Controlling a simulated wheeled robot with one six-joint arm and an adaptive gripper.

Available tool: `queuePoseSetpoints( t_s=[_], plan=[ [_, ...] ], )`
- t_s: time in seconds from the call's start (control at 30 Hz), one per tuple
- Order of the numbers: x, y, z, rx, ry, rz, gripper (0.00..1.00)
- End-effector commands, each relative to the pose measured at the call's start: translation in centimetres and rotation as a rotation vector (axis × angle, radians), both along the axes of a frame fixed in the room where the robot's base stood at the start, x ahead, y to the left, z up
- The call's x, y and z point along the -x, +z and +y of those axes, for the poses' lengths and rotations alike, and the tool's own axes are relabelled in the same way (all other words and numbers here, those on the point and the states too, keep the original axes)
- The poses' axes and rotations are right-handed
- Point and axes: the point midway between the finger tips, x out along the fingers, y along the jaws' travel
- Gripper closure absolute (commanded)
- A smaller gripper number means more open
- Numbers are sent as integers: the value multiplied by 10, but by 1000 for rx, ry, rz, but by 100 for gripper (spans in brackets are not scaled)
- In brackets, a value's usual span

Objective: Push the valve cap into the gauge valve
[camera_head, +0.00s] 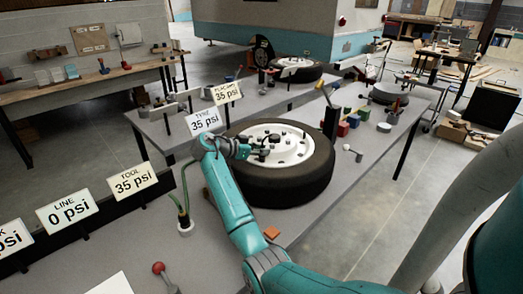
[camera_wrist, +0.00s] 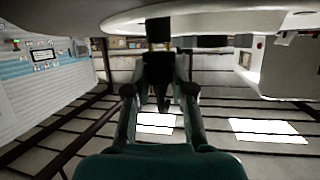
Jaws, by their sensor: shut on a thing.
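My gripper (camera_head: 243,151) is over the near left part of a tyre's white rim, at the end of my teal arm. In the wrist view my gripper (camera_wrist: 159,66) has its fingers drawn together on a small dark thing, which I take to be the valve cap; its shape is hard to make out. The tyre (camera_head: 290,183) lies flat on the grey bench, with several small dark parts on its rim. I cannot pick out the gauge valve for certain; my gripper covers part of the rim.
Sign cards stand along the bench's left side, among them "TYRE 35 psi" (camera_head: 203,120) and "LINE 0 psi" (camera_head: 67,213). A red-knobbed lever (camera_head: 159,268) is at the near edge. Coloured blocks (camera_head: 353,121) lie right of the tyre. The grey bench (camera_head: 330,218) has bare room in front.

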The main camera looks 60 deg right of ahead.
Motion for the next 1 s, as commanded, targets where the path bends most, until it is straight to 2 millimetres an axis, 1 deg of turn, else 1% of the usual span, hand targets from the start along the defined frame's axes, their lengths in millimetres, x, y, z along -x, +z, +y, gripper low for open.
queuePoseSetpoints(
  t_s=[0.03, 0.23, 0.6, 0.87, 0.9, 0.97, 1.0],
  plan=[
    [1, -9, 1, -8, 1, 9, 100],
    [2, -16, 1, -11, 1, 15, 100],
    [2, -22, 1, -14, 2, 14, 100],
    [2, -23, 1, -15, 2, 13, 100],
    [2, -23, 1, -15, 2, 13, 75],
    [2, -23, 1, -15, 2, 13, 60],
    [2, -23, 1, -14, 2, 12, 50]
  ],
)
